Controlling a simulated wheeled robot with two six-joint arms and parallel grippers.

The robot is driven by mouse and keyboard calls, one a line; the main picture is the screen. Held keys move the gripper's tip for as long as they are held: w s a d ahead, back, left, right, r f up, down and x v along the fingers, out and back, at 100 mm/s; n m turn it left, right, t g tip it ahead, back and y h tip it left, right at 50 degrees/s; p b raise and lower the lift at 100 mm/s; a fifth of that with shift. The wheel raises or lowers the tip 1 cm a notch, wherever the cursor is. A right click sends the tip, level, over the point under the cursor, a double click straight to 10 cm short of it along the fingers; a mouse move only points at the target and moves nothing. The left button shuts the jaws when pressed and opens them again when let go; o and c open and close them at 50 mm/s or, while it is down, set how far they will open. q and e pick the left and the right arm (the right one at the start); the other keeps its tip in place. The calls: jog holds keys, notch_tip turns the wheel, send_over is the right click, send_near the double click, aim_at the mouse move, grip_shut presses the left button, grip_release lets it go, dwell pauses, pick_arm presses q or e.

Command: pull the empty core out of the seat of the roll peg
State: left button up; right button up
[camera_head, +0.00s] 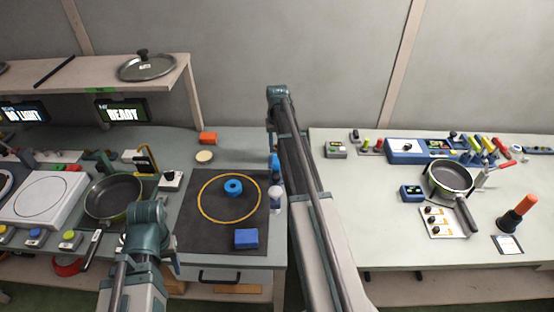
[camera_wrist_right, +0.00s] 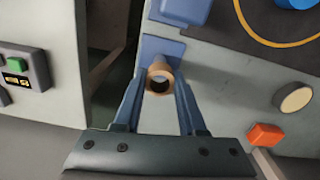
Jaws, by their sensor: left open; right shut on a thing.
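The empty core (camera_wrist_right: 161,72) is a brown, hollow tube. In the right wrist view it stands between the blue fingers of my right gripper (camera_wrist_right: 160,84), which is shut on it. A blue plate (camera_wrist_right: 154,47) lies right behind and below the core. It looks like the seat of the roll peg, but I cannot tell how deep the core sits in it. In the head view my right arm hides most of this spot. My left gripper (camera_head: 150,232) is over the left table by the frying pan, open; its fingers are mostly hidden by my arm.
In the head view a dark mat (camera_head: 195,238) carries a blue ring (camera_head: 233,187) and a blue block (camera_head: 246,238). A white cylinder (camera_head: 276,201) stands at the table's right edge. An orange block (camera_head: 207,138) and cream disc (camera_head: 204,157) are behind. A gap separates the two tables.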

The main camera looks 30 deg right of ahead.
notch_tip(320, 180, up, 8)
jog(key=p, duration=0.7)
jog(key=shift+f, duration=0.25)
